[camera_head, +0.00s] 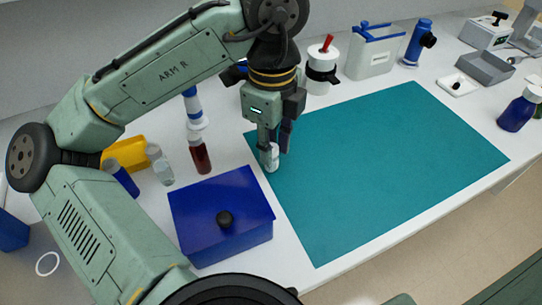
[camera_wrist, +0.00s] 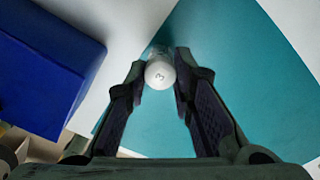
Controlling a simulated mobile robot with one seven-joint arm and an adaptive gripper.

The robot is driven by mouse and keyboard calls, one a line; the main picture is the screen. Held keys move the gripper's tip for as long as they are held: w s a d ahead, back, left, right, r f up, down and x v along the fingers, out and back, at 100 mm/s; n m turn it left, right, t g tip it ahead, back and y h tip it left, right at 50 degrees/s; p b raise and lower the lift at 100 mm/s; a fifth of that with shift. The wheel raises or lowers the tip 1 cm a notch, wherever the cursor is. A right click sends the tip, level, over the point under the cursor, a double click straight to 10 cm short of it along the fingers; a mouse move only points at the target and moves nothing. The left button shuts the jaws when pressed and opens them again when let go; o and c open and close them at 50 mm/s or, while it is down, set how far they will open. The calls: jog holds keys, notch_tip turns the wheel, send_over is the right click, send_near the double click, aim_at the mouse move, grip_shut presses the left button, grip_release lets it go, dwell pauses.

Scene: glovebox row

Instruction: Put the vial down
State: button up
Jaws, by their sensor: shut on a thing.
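A small vial (camera_head: 270,158) with a white cap is between the fingertips of my gripper (camera_head: 274,148). My gripper is shut on the vial. The vial appears upright, over or at the left edge of the teal mat (camera_head: 390,160). I cannot tell whether its base touches the surface. Its lower body is mostly hidden in the wrist view.
A blue box (camera_head: 245,200) with a black knob stands left of the mat. A dark red vial (camera_head: 199,157), a clear vial (camera_head: 160,165) and a yellow object (camera_head: 127,152) stand beyond it. A blue bottle (camera_head: 518,110) is at right. The mat is otherwise clear.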

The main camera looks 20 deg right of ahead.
grip_shut()
notch_tip(320, 180, up, 10)
dwell(0.3)
jog(key=shift+d, duration=0.1)
